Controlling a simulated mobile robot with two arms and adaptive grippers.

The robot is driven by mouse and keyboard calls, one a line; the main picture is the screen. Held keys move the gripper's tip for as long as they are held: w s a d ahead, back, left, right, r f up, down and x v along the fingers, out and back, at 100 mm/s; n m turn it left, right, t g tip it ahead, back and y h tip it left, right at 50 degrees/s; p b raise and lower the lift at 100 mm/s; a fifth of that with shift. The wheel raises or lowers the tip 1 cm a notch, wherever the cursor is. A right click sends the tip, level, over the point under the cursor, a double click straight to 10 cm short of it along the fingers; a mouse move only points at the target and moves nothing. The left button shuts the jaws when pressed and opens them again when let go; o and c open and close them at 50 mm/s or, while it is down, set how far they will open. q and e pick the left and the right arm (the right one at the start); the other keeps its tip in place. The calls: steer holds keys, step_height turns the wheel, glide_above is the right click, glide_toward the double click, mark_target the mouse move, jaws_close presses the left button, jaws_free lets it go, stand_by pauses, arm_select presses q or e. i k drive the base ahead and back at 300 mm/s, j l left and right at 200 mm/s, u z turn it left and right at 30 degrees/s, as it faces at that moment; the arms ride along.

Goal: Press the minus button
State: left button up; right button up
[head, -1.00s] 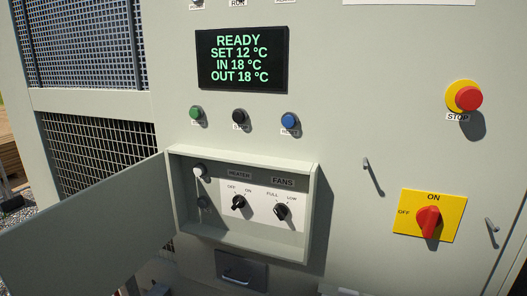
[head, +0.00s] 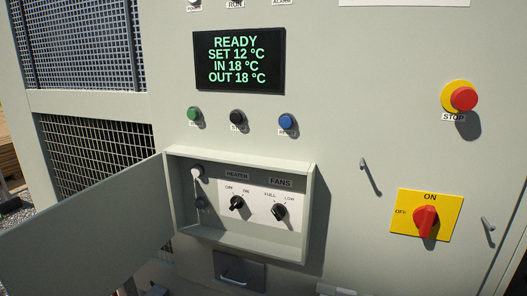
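No button with a readable minus sign shows in the head view. A black display (head: 239,60) on the panel reads READY, SET 12 °C, IN 18 °C, OUT 18 °C. Below it are a green button (head: 193,113), a black button (head: 236,116) and a blue button (head: 286,120). Their small labels are too blurred or shadowed to read. Neither of my grippers is in view.
A recessed box (head: 312,205) with its door (head: 85,235) swung open to the left holds the heater knob (head: 236,203) and fans knob (head: 279,211). A red stop button (head: 463,99) and red rotary switch (head: 425,219) are at right.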

mark_target(200, 204)
steer(key=z, duration=0.3)
steer(key=j+z, duration=0.35)
steer(key=j, duration=0.35)
steer(key=j+z, duration=0.4)
steer(key=j, duration=0.3)
steer(key=k+j, duration=0.1)
steer(key=j, duration=0.75)
steer(key=k+j, duration=0.15)
steer(key=j, duration=0.3)
steer(key=j+z, duration=0.1)
steer(key=j, duration=0.3)
steer(key=k+j, duration=0.15)
steer(key=j, duration=0.3)
steer(key=z, duration=5.4)
